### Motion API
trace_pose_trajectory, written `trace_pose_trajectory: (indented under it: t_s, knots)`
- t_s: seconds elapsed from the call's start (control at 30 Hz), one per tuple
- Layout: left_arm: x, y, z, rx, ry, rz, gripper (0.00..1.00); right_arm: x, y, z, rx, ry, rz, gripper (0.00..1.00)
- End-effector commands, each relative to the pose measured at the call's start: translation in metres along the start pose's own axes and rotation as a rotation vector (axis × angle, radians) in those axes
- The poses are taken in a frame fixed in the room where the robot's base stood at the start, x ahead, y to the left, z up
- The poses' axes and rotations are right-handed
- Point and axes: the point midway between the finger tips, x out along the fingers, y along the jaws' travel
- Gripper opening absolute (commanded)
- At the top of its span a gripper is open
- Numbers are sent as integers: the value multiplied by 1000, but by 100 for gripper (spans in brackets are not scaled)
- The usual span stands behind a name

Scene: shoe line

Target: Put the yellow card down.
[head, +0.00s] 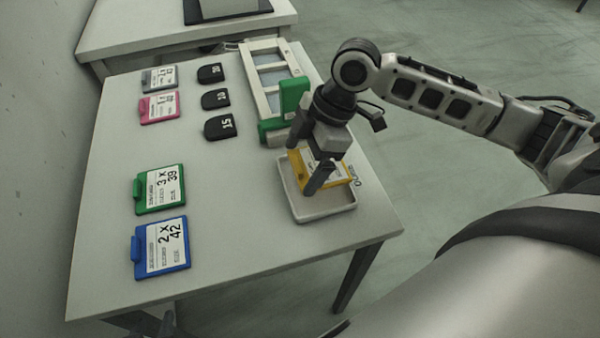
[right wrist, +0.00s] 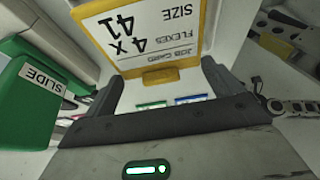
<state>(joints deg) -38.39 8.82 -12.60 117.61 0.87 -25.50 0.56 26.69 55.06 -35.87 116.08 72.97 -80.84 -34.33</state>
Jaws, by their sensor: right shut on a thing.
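The yellow card (head: 338,175) is in my right gripper (head: 310,162), over the white tray (head: 327,214) at the right side of the table. The right wrist view shows the card (right wrist: 150,30) between the two fingers (right wrist: 162,88), its printed face reading "4 x 41", with its yellow tab toward the palm. My right gripper is shut on it and partly covers it in the head view. I cannot tell whether the card touches the tray. My left gripper is not in view.
A green slide block (head: 294,97) and a white framed rack (head: 267,75) stand just behind the tray. Green (head: 160,189), blue (head: 161,248), pink (head: 159,107) and grey (head: 159,78) cards lie at the left, near black numbered tags (head: 215,99). The table's middle front is clear.

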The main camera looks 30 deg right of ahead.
Motion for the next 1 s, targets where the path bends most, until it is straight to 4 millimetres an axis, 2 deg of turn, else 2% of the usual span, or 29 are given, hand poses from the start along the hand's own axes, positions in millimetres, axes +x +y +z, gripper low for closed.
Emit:
trace_pose_trajectory:
  t_s: [0.2, 0.4, 0.73, 0.77, 0.8, 1.0]
  knots:
    - [0, 0, -1, 0, 3, 0, 36, 16, -6, -4, 0, 1, -3, 63]
    - [0, 0, -7, -1, 14, -1, 36, 42, -5, 8, 3, -1, 0, 63]
    - [0, 0, -11, -7, 23, -2, 36, 44, -5, 10, 0, -1, 1, 63]
    - [0, 0, -11, -7, 23, -2, 36, 44, -5, 10, 0, -1, 1, 97]
    - [1, 0, -11, -7, 23, -2, 36, 44, -5, 10, 0, -1, 1, 100]
    - [1, 0, -10, -7, 22, -3, 36, 44, -5, 9, 0, -1, 1, 100]
